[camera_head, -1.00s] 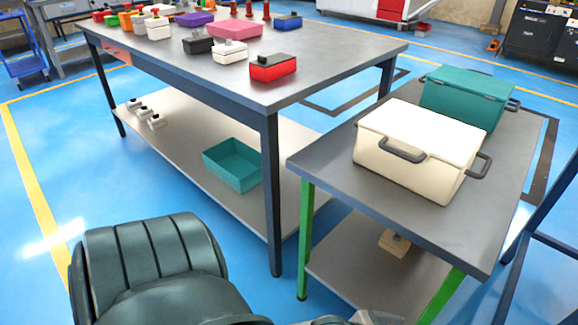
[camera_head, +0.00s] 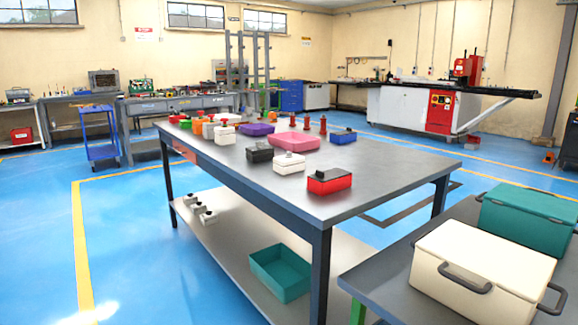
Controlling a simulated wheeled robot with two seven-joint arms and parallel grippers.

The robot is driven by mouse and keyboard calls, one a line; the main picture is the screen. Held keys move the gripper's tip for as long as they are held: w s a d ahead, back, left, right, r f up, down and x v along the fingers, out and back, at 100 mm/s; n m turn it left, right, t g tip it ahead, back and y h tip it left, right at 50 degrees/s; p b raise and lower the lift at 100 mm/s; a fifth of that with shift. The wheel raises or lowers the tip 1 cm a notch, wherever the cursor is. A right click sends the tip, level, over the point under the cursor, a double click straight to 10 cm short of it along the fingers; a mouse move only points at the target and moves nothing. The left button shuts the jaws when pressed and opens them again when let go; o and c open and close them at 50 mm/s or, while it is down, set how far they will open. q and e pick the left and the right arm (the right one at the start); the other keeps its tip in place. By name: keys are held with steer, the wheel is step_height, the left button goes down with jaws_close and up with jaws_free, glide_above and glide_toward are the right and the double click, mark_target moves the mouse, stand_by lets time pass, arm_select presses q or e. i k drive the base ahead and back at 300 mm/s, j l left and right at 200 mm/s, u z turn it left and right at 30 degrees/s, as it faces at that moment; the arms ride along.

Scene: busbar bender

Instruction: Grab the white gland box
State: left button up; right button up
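A small white box with a knob on its lid (camera_head: 289,163) stands on the large grey table (camera_head: 385,175), between a black box and a red one. A second small white box (camera_head: 224,135) stands farther back on the left of that table. A large cream-white lidded box with dark handles (camera_head: 483,268) stands on the lower grey table at the right. I cannot tell which of these is called the gland box. Neither of my grippers is in view.
A red box with a black top (camera_head: 329,181) sits near the large table's front corner. A black box (camera_head: 260,152) and a pink tray (camera_head: 292,141) are near. A teal lidded box (camera_head: 528,220) stands behind the cream one. A teal bin (camera_head: 280,272) is on the lower shelf. Blue floor is clear at left.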

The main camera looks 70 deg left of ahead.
mark_target(290, 164)
steer(key=u, duration=2.25)
steer(key=l+u, duration=0.15)
steer(key=i+l, duration=0.1)
steer(key=l, duration=0.45)
steer(key=i, duration=0.05)
